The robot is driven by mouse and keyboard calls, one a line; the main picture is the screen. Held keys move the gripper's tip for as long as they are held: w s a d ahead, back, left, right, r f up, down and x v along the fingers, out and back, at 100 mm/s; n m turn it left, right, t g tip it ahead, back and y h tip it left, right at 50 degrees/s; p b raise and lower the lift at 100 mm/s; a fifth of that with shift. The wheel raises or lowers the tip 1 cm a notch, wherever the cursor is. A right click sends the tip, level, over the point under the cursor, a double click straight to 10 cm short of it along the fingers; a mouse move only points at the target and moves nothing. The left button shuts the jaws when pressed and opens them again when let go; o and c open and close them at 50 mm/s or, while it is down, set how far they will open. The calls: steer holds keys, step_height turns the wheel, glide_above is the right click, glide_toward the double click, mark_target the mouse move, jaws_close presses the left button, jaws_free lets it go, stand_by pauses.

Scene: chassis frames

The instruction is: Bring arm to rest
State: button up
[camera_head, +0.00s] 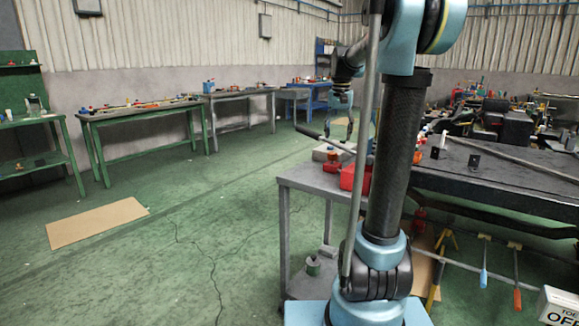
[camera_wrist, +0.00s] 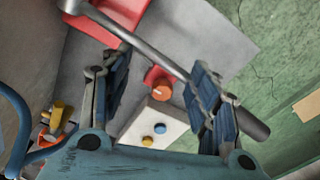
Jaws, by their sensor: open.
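My gripper (camera_head: 343,98) hangs above the left part of the grey workbench (camera_head: 300,178), behind my arm's upright link in the head view. In the wrist view my gripper (camera_wrist: 160,70) has its two blue fingers spread wide apart. A metal bar with a dark handle (camera_wrist: 250,122) runs diagonally below the fingers, and the right finger hides part of it. I see no object gripped between the fingers. The bar's dark end (camera_head: 308,132) also shows in the head view.
Near the gripper are a white box with coloured buttons (camera_wrist: 152,128) and a red item with an orange knob (camera_wrist: 162,85). A dark heavy bench (camera_head: 500,185) stands right. Green tables (camera_head: 130,113) line the left wall. The green floor (camera_head: 200,250) between is mostly clear.

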steer(key=s+f+n+t, duration=0.1)
steer(key=s+f, duration=0.3)
steer(key=s, duration=0.6)
steer(key=s+f+n, duration=0.1)
steer(key=s+f, duration=0.4)
steer(key=s, duration=0.4)
steer(key=s+f+n, duration=0.1)
steer(key=s+f, duration=1.3)
steer(key=f, duration=0.1)
steer(key=shift+s+n+t, duration=0.3)
steer(key=shift+t, duration=0.1)
steer(key=shift+a, duration=0.1)
steer(key=shift+w+f, duration=0.25)
steer(key=shift+w, duration=0.2)
